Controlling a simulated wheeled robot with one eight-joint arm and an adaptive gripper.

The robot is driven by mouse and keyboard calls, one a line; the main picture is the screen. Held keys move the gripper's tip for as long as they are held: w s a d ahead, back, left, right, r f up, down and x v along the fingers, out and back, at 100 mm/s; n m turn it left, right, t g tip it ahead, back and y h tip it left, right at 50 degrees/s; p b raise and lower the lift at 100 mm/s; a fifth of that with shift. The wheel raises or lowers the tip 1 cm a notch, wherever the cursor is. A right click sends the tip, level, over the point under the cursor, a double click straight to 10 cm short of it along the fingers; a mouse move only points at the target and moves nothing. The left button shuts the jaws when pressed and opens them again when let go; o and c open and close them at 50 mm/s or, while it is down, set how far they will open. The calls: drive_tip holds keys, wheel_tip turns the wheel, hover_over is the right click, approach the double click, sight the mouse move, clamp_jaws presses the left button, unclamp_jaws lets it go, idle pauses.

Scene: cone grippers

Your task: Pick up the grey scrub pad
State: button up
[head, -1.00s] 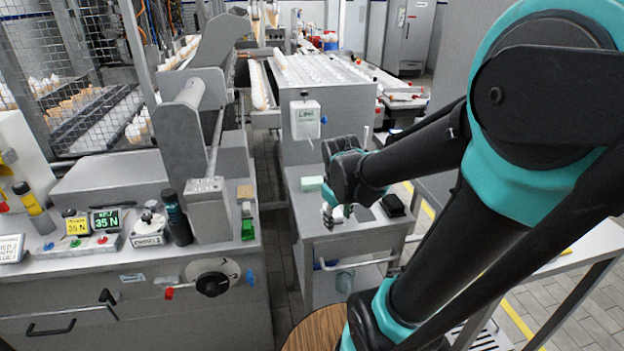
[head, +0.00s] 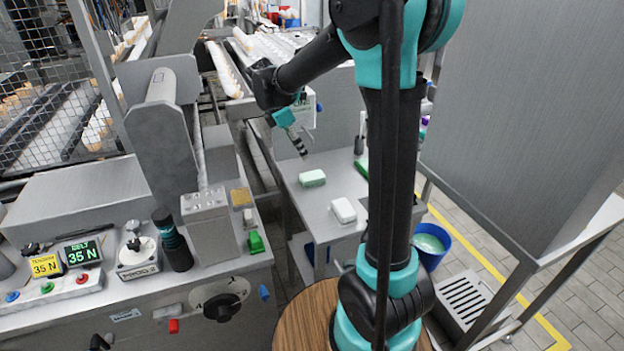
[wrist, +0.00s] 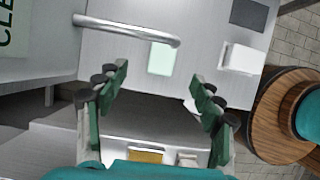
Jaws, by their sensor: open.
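A flat dark grey pad (wrist: 249,14), which looks like the scrub pad, lies on the steel cart top at the top right of the wrist view. I cannot make it out in the head view, where my arm hides part of the cart. My gripper (head: 301,150) is open and empty, above the far left edge of the cart in the head view. In the wrist view its fingers (wrist: 160,100) stand wide apart over the gap beside the cart, short of the pad.
A pale green block (head: 312,178) and a white block (head: 343,210) lie on the cart top (head: 305,205). A yellow sponge (head: 241,197) sits on the left counter. A blue bucket (head: 430,245) stands on the floor at right.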

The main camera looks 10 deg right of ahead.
hover_over(313, 175)
drive_tip(key=a, duration=0.2)
drive_tip(key=f, duration=0.5)
drive_tip(key=shift+w+a+f, duration=0.15)
drive_tip(key=shift+w+f, duration=0.05)
drive_tip(key=shift+f, duration=0.2)
drive_tip(key=shift+s+x, duration=0.15)
drive_tip(key=shift+x, duration=1.2)
drive_tip(key=shift+s+x, duration=0.15)
drive_tip(key=shift+x, duration=1.15)
drive_tip(key=shift+f, duration=0.25)
drive_tip(key=shift+c, duration=0.3)
drive_tip(key=c, duration=1)
drive_tip(key=shift+o, duration=0.2)
drive_tip(key=shift+r, duration=0.1)
drive_tip(key=r, duration=0.5)
drive_tip(key=s+r, duration=0.1)
drive_tip(key=r, duration=0.1)
drive_tip(key=shift+s+r, duration=0.15)
drive_tip(key=shift+r, duration=0.05)
drive_tip(key=s, duration=1.8)
drive_tip(key=shift+s, duration=0.35)
